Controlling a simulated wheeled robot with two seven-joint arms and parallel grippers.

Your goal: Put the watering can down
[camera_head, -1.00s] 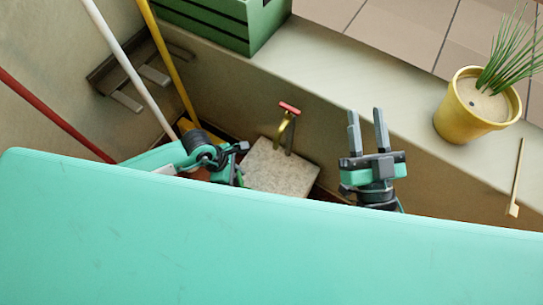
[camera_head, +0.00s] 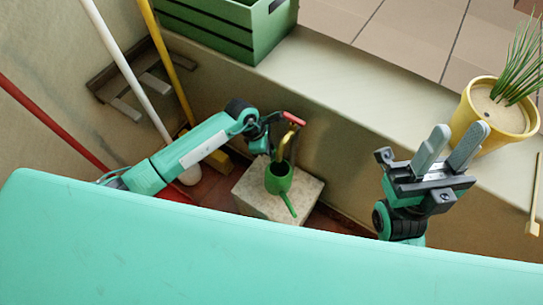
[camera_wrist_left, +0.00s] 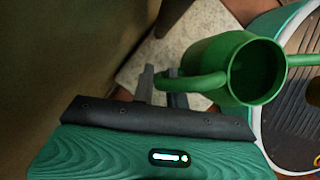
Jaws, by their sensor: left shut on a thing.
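The green watering can (camera_head: 279,178) is in front of the tap, over the pale stone block (camera_head: 250,197). Its spout points down and right in the head view. I cannot tell whether its base touches the block. In the left wrist view the can (camera_wrist_left: 222,60) shows its open top, with its handle toward my left gripper (camera_wrist_left: 162,88), which is shut on the handle. In the head view my left gripper (camera_head: 268,146) is partly hidden by its own wrist, beside the tap. My right gripper (camera_head: 450,146) is open and empty, in front of the yellow pot.
A tap with a red handle (camera_head: 293,118) stands close behind the can. A yellow pot (camera_head: 512,119) with a grassy plant and a green crate (camera_head: 232,32) stand on the ledge (camera_head: 335,78). White, yellow and red poles lean at the left.

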